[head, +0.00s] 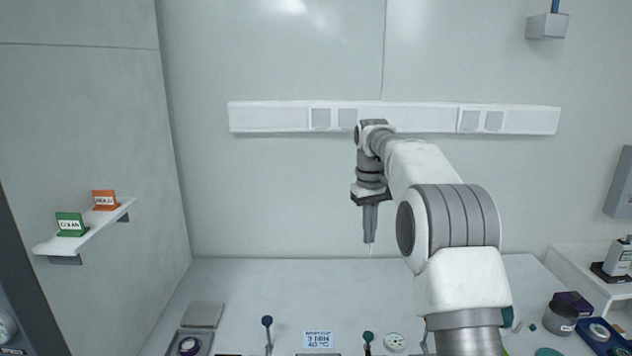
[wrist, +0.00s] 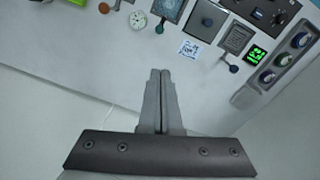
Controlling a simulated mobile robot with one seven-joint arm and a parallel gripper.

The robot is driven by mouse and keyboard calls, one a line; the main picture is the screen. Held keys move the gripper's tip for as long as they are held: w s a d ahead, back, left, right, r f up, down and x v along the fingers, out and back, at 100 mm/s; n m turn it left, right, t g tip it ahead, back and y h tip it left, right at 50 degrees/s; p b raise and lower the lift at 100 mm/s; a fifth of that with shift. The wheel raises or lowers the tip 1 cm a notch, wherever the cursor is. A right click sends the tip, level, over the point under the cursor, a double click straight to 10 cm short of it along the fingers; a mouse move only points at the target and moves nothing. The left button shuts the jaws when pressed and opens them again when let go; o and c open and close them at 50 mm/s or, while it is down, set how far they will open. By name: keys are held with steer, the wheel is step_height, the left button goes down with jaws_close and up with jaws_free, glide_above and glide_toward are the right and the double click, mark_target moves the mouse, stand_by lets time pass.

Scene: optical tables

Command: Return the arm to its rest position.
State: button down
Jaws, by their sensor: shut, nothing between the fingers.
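My gripper (head: 369,240) hangs from the raised, bent arm in the head view, pointing down in front of the back wall, well above the table. In the wrist view my gripper (wrist: 159,72) shows its two fingers together, shut, with nothing between them. No object touches the fingers in either view.
The table (head: 255,285) has a bare back part. Along its front stand a label card (head: 318,340), knobbed levers (head: 267,322) and a round dial (head: 394,341). A shelf (head: 85,232) with green and orange signs is on the left wall. Jars and a dark tray are at right.

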steer(key=s+r+m+t, duration=0.1)
steer(key=s+r, duration=0.4)
steer(key=s, duration=0.4)
steer(key=s+r+m+t, duration=0.1)
steer(key=s+r+t, duration=0.1)
steer(key=s+r, duration=0.5)
steer(key=s+f+t, duration=0.1)
steer(key=s+f, duration=0.4)
steer(key=s, duration=0.6)
steer(key=s+d+f+m+t, duration=0.1)
steer(key=s+f, duration=0.3)
steer(key=s, duration=0.7)
steer(key=shift+s+d+f+m, duration=0.2)
steer(key=shift+s+f+m, duration=0.1)
steer(key=shift+s+f, duration=0.1)
steer(key=shift+d, duration=0.15)
